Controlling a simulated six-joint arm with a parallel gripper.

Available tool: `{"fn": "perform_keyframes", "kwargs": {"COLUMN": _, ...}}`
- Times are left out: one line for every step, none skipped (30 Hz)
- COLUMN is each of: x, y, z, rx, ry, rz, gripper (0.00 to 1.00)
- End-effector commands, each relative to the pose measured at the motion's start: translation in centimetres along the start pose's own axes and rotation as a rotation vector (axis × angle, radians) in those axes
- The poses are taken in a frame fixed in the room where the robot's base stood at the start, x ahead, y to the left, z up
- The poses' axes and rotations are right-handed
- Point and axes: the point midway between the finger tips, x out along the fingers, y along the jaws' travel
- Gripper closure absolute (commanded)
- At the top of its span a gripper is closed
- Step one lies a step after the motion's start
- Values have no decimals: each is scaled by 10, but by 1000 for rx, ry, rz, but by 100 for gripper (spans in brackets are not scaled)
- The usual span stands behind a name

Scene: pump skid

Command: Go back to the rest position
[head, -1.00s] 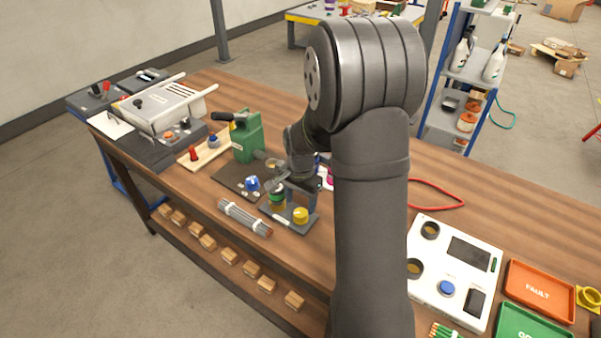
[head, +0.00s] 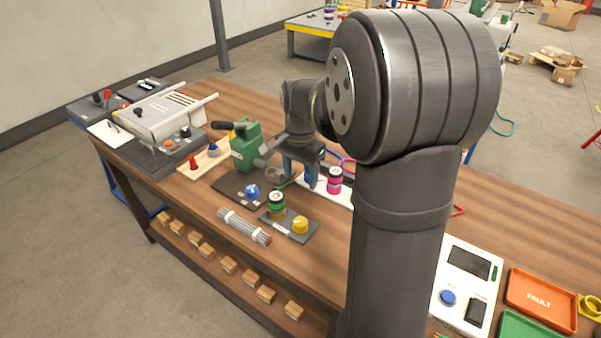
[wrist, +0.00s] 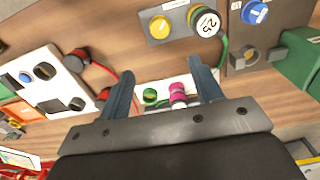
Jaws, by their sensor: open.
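My gripper (head: 301,178) is in the air above the middle of the workbench, beside the green pump block (head: 246,146). In the wrist view my gripper (wrist: 162,82) has its two blue-grey fingers wide apart with nothing held between them. Beyond the fingers and lower down, a magenta-banded cylinder (wrist: 178,96) and a green ring-shaped part (wrist: 150,96) show on a white board. The magenta cylinder also shows in the head view (head: 334,181), just right of my gripper. My arm hides part of the bench.
A dark plate holds a green-banded cylinder (head: 276,204) and a yellow knob (head: 300,225). A bundle of grey rods (head: 244,227) lies on the bench. A white panel (head: 462,262) and an orange FAULT tray (head: 540,298) are at right. Wooden blocks line the lower shelf.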

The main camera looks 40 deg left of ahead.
Motion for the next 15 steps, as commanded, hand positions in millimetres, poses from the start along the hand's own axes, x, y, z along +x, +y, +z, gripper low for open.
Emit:
{"fn": "perform_keyframes", "kwargs": {"x": 0, "y": 0, "z": 0, "rx": 0, "ry": 0, "rz": 0, "gripper": 41}}
{"fn": "perform_keyframes", "kwargs": {"x": 0, "y": 0, "z": 0, "rx": 0, "ry": 0, "rz": 0, "gripper": 41}}
{"fn": "perform_keyframes", "kwargs": {"x": 0, "y": 0, "z": 0, "rx": 0, "ry": 0, "rz": 0, "gripper": 41}}
{"fn": "perform_keyframes", "kwargs": {"x": 0, "y": 0, "z": 0, "rx": 0, "ry": 0, "rz": 0, "gripper": 41}}
{"fn": "perform_keyframes", "kwargs": {"x": 0, "y": 0, "z": 0, "rx": 0, "ry": 0, "rz": 0, "gripper": 41}}
{"fn": "perform_keyframes", "kwargs": {"x": 0, "y": 0, "z": 0, "rx": 0, "ry": 0, "rz": 0, "gripper": 41}}
{"fn": "perform_keyframes", "kwargs": {"x": 0, "y": 0, "z": 0, "rx": 0, "ry": 0, "rz": 0, "gripper": 41}}
{"fn": "perform_keyframes", "kwargs": {"x": 1, "y": 0, "z": 0, "rx": 0, "ry": 0, "rz": 0, "gripper": 41}}
{"fn": "perform_keyframes", "kwargs": {"x": 1, "y": 0, "z": 0, "rx": 0, "ry": 0, "rz": 1, "gripper": 41}}
{"fn": "perform_keyframes", "kwargs": {"x": 2, "y": 0, "z": 0, "rx": 0, "ry": -1, "rz": 1, "gripper": 41}}
{"fn": "perform_keyframes", "kwargs": {"x": 4, "y": 0, "z": 0, "rx": 0, "ry": -1, "rz": 1, "gripper": 41}}
{"fn": "perform_keyframes", "kwargs": {"x": 7, "y": 0, "z": 0, "rx": 0, "ry": -2, "rz": 2, "gripper": 41}}
{"fn": "perform_keyframes", "kwargs": {"x": 10, "y": 0, "z": 0, "rx": 0, "ry": -2, "rz": 3, "gripper": 41}}
{"fn": "perform_keyframes", "kwargs": {"x": 13, "y": 0, "z": 0, "rx": 0, "ry": -3, "rz": 3, "gripper": 41}}
{"fn": "perform_keyframes", "kwargs": {"x": 18, "y": 0, "z": 0, "rx": 0, "ry": -2, "rz": 3, "gripper": 41}}
